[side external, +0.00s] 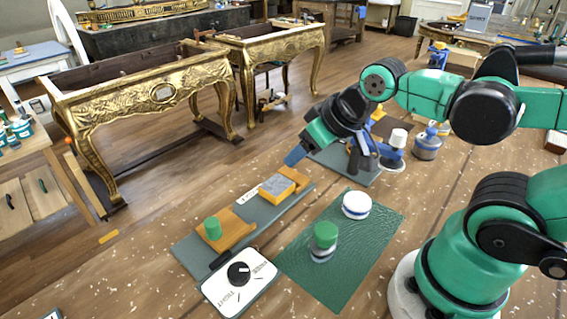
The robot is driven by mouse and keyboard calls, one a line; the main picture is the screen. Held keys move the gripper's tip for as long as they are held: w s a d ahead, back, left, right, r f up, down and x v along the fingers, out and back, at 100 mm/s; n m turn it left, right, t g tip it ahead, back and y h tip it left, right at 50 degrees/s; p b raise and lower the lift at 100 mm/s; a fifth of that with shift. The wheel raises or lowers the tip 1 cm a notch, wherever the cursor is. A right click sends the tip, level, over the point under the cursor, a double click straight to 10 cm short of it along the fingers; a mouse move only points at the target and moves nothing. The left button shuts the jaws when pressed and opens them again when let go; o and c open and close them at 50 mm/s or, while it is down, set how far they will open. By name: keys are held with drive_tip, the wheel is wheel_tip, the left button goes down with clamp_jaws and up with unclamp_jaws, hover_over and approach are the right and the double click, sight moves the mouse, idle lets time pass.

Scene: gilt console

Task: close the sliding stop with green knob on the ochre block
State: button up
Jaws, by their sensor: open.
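The ochre block (238,236) lies on the near-left part of a long grey base plate (190,250). A green cylindrical knob (212,228) stands upright on it, toward its left end. A second ochre block (300,180) with a grey-topped yellow piece (277,187) sits farther along the same plate. My gripper (296,155) is above and beyond the far end of the plate, pointing down and left, clear of the green knob. Its blue fingertip shows, and it is open with nothing visible in it. The gap between its fingers is hard to see from this side.
A white panel with a black dial (239,272) adjoins the plate's near end. A green mat (350,245) to the right holds a green-lidded jar (324,240) and a white round container (356,205). Tools and bottles stand behind my gripper. Gilt console tables (150,95) stand beyond the bench.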

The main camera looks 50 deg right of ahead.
drive_tip(key=shift+o, duration=0.9)
drive_tip(key=n+g, duration=0.7)
drive_tip(key=n, duration=0.2)
hover_over(211, 221)
wheel_tip(211, 221, down, 4)
drive_tip(key=shift+d+f, duration=0.1)
drive_tip(key=shift+f, duration=3.05)
clamp_jaws()
